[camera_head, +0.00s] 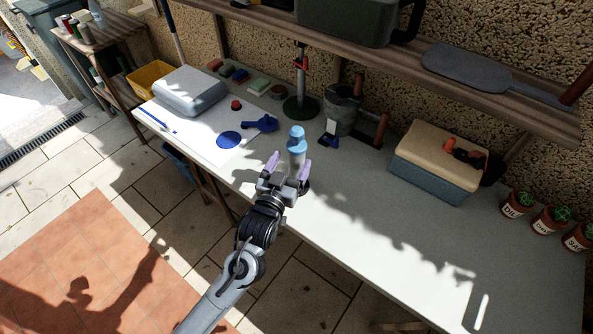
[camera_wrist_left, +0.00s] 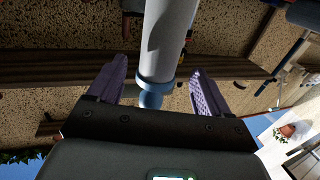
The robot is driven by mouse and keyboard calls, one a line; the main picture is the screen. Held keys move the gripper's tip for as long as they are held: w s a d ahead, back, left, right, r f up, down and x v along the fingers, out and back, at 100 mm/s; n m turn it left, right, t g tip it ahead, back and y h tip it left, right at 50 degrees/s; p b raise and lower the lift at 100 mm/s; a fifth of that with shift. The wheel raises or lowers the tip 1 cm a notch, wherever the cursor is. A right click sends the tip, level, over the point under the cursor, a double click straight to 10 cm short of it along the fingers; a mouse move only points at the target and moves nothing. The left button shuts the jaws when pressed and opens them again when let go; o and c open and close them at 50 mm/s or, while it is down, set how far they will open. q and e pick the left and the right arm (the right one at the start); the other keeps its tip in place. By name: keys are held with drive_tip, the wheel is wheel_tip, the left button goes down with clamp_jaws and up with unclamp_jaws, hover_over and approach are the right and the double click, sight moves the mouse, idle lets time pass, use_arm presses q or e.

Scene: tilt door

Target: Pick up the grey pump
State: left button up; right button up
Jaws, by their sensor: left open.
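The grey pump (camera_head: 297,147), which I take to be the upright grey cylinder with blue at its top, stands near the front edge of the workbench. In the left wrist view the grey pump (camera_wrist_left: 168,35) has a blue collar and lies between the spread fingers of my left gripper (camera_wrist_left: 158,72). Gaps show between it and both fingers there. Its base is hidden by the gripper. My right gripper is not in view.
A blue scoop-like tool (camera_head: 262,124) and a blue disc (camera_head: 229,139) lie left of the pump. A wooden shelf (camera_head: 480,97) overhangs the back.

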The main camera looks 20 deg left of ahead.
use_arm(q)
drive_tip(key=shift+w+b, duration=0.5)
drive_tip(key=shift+w, duration=1.9)
clamp_jaws()
drive_tip(key=shift+s+r, duration=0.1)
